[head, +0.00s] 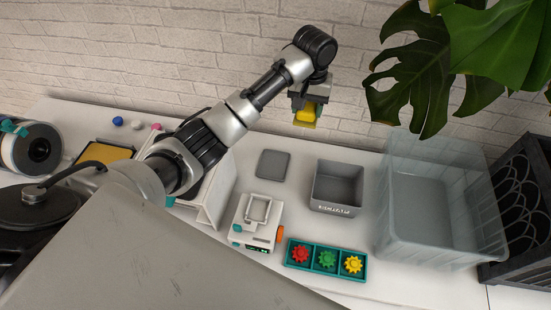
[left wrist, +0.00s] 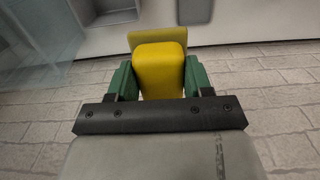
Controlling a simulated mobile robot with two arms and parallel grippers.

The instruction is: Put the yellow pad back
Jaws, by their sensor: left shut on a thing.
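My left gripper (head: 307,108) is up in the air at the upper middle of the head view, near the brick wall. It is shut on the yellow pad (head: 305,113). In the left wrist view the yellow pad (left wrist: 161,70) is a rounded yellow block between the two green fingers, with a flat, duller yellow plate at its far end. The pad is clear of the table. My right gripper is not in view.
On the white table are a flat grey square (head: 273,164), an open grey bin (head: 338,208), a white device (head: 256,234) and a teal tray (head: 326,273) with three gears. A translucent bin (head: 440,262) and black crate (head: 527,205) stand right. Leaves (head: 415,75) hang above.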

